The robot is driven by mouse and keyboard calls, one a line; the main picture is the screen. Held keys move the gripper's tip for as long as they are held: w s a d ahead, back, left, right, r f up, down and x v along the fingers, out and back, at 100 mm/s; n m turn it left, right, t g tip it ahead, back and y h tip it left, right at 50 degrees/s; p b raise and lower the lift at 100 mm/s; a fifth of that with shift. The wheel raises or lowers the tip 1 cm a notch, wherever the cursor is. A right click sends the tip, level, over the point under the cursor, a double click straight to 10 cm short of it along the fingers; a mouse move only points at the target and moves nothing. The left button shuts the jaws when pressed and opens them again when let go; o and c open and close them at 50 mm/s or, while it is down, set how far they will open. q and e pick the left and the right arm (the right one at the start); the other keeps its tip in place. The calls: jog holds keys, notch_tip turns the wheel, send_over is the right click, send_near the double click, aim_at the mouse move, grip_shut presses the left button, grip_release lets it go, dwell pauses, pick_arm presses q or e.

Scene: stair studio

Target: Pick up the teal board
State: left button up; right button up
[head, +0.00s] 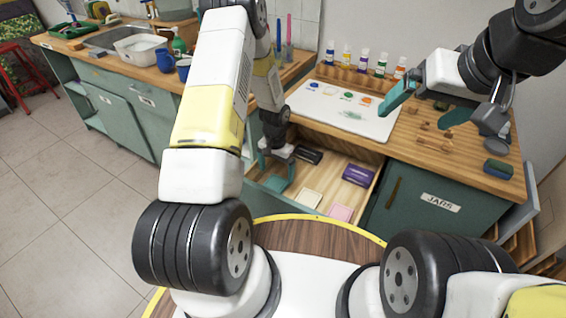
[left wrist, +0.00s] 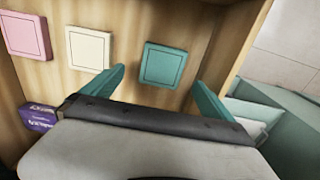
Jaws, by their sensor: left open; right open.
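The teal board (left wrist: 163,65) is a small square lying flat on the floor of the open wooden drawer (head: 371,200). In the left wrist view it shows between and beyond the teal fingertips of my left gripper (left wrist: 160,88), which is open and empty. In the head view my left gripper (head: 277,172) reaches down into the drawer's left part, where I cannot tell the board apart from the teal fingers. My right gripper (head: 425,107) is open and empty above the wooden counter at the right.
A cream board (head: 306,199), a pink board (head: 340,213), a purple box (head: 358,175) and a black object (head: 309,155) also lie in the drawer. The drawer wall is close beside my left gripper. A white palette board (head: 342,110) and paint bottles (head: 363,61) are on the counter.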

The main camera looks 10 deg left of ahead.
aim_at(276, 183)
pick_arm(q)
jog(key=f, duration=0.6)
jog(key=shift+a, duration=0.25)
jog(key=c, duration=1.4)
notch_tip(276, 183, up, 15)
jog(key=shift+c, duration=0.2)
